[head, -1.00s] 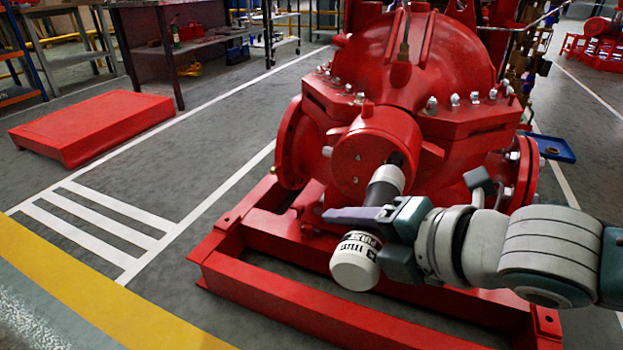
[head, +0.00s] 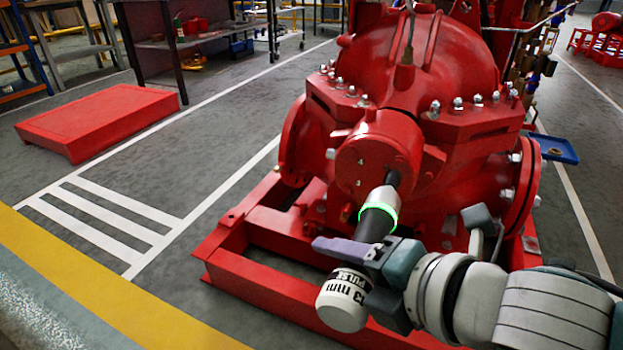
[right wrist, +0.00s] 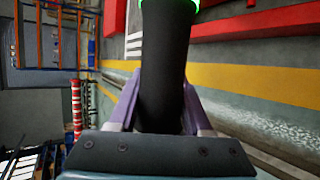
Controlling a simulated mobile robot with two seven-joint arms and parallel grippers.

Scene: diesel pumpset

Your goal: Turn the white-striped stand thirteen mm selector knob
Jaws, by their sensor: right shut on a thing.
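My right gripper (head: 345,250) is shut around the black middle of a cylindrical tool (head: 376,222). The tool has a white rear cap lettered with "3 mm" and "PULSE", a pale front part and a lit green ring. In the right wrist view its black body (right wrist: 166,70) stands between the two purple fingers. I cannot make out a white-striped stand or a selector knob in either view. My left gripper is not in view.
The large red pump (head: 430,75) stands on a red frame base (head: 290,308). A low red platform (head: 95,118) is at left, with white-striped floor markings (head: 105,220) before it. A workbench (head: 190,40) and a blue tray (head: 556,149) are farther back. Floor between platform and pump is clear.

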